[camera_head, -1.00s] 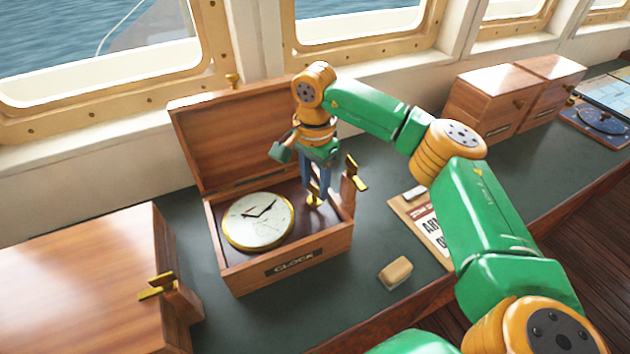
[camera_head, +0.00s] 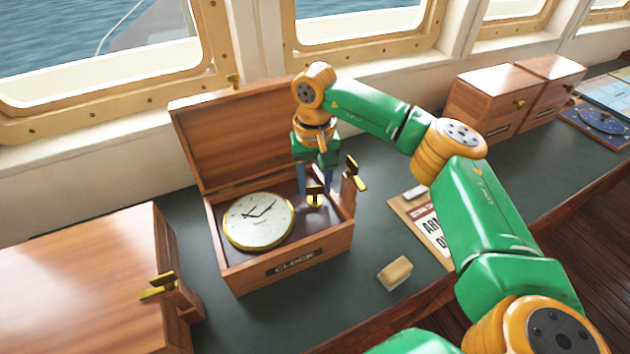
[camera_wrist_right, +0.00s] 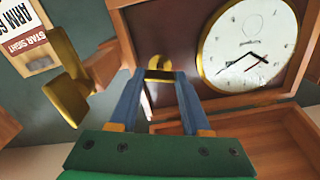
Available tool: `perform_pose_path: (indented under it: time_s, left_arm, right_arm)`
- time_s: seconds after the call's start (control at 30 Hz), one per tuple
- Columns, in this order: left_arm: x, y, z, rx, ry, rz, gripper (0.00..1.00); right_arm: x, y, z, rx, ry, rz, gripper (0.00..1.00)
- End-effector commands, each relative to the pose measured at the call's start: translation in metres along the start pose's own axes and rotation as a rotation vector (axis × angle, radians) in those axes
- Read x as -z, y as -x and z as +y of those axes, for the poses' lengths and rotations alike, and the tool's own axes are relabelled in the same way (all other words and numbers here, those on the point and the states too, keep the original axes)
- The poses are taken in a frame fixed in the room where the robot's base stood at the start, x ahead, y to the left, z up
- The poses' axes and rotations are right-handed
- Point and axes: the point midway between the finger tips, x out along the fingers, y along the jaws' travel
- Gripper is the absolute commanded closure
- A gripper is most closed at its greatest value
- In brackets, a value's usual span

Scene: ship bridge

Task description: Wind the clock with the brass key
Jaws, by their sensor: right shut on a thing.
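The clock (camera_head: 258,221), with a white dial and brass rim, lies face up in an open wooden box (camera_head: 285,268) labelled CLOCK; it also shows in the wrist view (camera_wrist_right: 246,40). My right gripper (camera_head: 315,192) points down inside the box, to the right of the dial. Its blue fingers are shut on the brass key (camera_head: 315,200), which shows between the fingertips in the wrist view (camera_wrist_right: 160,74). The key's lower end is hard to make out, so I cannot tell how deep it sits. My left gripper is not in view.
A brass fitting (camera_head: 355,174) on a wooden bracket stands at the box's right side, close to my right gripper. The raised lid (camera_head: 238,135) stands behind. A wooden case (camera_head: 85,285) is at left. An eraser-like block (camera_head: 395,272) and printed card (camera_head: 432,225) lie on the counter.

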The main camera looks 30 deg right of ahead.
Motion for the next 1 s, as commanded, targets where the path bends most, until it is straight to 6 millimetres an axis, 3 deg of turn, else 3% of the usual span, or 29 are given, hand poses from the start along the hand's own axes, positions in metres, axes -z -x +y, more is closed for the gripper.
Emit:
perform_pose_path:
  time_s: [0.4, 1.0]
  left_arm:
    - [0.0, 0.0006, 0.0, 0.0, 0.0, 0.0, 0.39]
    - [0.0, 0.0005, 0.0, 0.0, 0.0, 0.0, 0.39]
  right_arm:
    - [0.0002, 0.0005, -0.0001, 0.001, 0.208, 0.001, 1.0]
    - [0.0002, 0.0002, 0.0, 0.0, 0.251, 0.001, 1.0]
